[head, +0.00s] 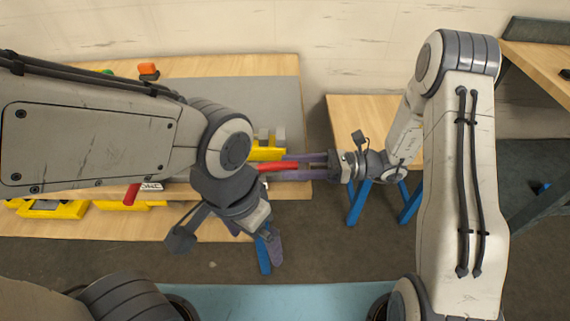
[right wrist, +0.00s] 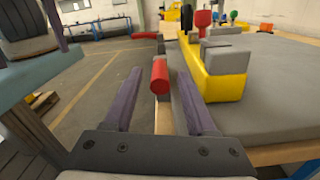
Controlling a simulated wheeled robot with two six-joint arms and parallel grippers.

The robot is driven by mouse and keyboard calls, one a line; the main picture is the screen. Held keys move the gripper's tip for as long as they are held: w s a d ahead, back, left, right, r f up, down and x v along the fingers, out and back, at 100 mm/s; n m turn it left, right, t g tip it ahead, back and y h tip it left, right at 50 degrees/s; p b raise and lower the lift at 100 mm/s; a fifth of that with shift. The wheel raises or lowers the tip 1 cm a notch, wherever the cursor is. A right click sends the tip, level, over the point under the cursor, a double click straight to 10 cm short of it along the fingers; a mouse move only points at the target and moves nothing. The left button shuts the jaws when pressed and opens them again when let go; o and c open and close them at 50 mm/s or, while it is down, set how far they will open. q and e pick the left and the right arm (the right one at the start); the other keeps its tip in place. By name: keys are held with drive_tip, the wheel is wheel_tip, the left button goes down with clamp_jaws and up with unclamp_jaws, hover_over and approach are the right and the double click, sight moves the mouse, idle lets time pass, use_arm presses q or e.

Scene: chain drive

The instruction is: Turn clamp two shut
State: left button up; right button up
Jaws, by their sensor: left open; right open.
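A yellow clamp (head: 265,152) with grey jaw blocks sits at the right end of the grey-topped workbench. It also shows in the right wrist view (right wrist: 226,75). Its red handle (head: 277,167) sticks out toward my right gripper (head: 281,167). That gripper is open, with one purple finger on each side of the handle; in the right wrist view the handle's round end (right wrist: 160,76) lies between the fingers, with gaps visible. I cannot read which number this clamp bears. My left gripper (head: 256,239) is open and empty in front of the bench; my left arm hides much of the bench.
Another red handle (head: 132,194) and a white label (head: 152,187) show at the bench's front, near yellow parts (head: 55,209). An orange block (head: 148,69) lies at the back. A small wooden table (head: 350,112) stands to the right.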

drive_tip(key=shift+a, duration=1.05)
drive_tip(key=shift+c, duration=0.4)
clamp_jaws()
idle(0.3)
